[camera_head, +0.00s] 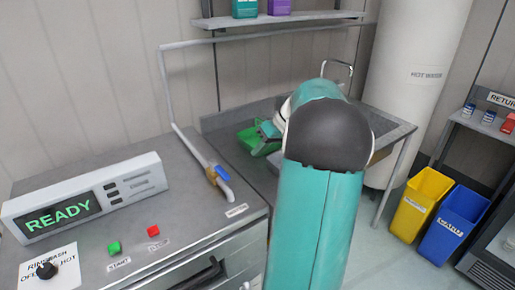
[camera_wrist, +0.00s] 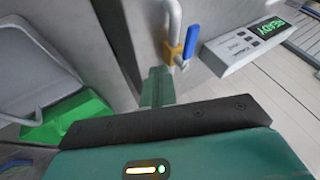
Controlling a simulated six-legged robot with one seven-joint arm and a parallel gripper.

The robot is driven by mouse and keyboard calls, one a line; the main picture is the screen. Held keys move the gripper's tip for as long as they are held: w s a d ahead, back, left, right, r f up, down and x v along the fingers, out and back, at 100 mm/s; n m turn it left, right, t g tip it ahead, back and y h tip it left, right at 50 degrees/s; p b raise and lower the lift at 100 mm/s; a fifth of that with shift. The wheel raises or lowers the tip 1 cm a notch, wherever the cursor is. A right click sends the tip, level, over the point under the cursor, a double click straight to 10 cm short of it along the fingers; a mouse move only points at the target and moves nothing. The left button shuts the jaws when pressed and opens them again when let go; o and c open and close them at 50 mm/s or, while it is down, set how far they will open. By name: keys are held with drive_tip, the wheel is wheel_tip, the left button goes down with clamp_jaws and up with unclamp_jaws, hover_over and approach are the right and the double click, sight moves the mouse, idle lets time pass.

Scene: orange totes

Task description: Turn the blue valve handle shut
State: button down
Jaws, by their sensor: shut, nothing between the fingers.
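The blue valve handle (camera_wrist: 192,41) is a short lever on a brass valve body (camera_wrist: 174,53) in a grey pipe. In the wrist view it lies roughly along the pipe, just beyond and right of my fingertips. In the head view the handle (camera_head: 221,173) shows small beside the pipe on the steel counter. My gripper (camera_wrist: 158,72) is shut and empty, its teal fingers pointing toward the valve with a gap between. In the head view my gripper (camera_head: 266,134) is over the sink area, right of the valve, partly hidden by my arm.
A control box reading READY (camera_head: 90,195) stands left of the valve. A green container (camera_head: 250,138) sits in the sink near my gripper. The pipe (camera_head: 167,90) rises behind the counter. Yellow (camera_head: 421,205) and blue (camera_head: 455,225) bins stand on the floor at right.

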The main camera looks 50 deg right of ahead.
sight(219, 172)
drive_tip(key=w+a+f, duration=0.4)
drive_tip(key=a+f, duration=0.1)
drive_tip(key=a, duration=0.1)
drive_tip(key=shift+w, duration=0.4)
drive_tip(key=shift+a+f, duration=0.1)
drive_tip(key=shift+a, duration=0.05)
drive_tip(key=shift+a+m, duration=0.25)
drive_tip(key=shift+m, duration=0.05)
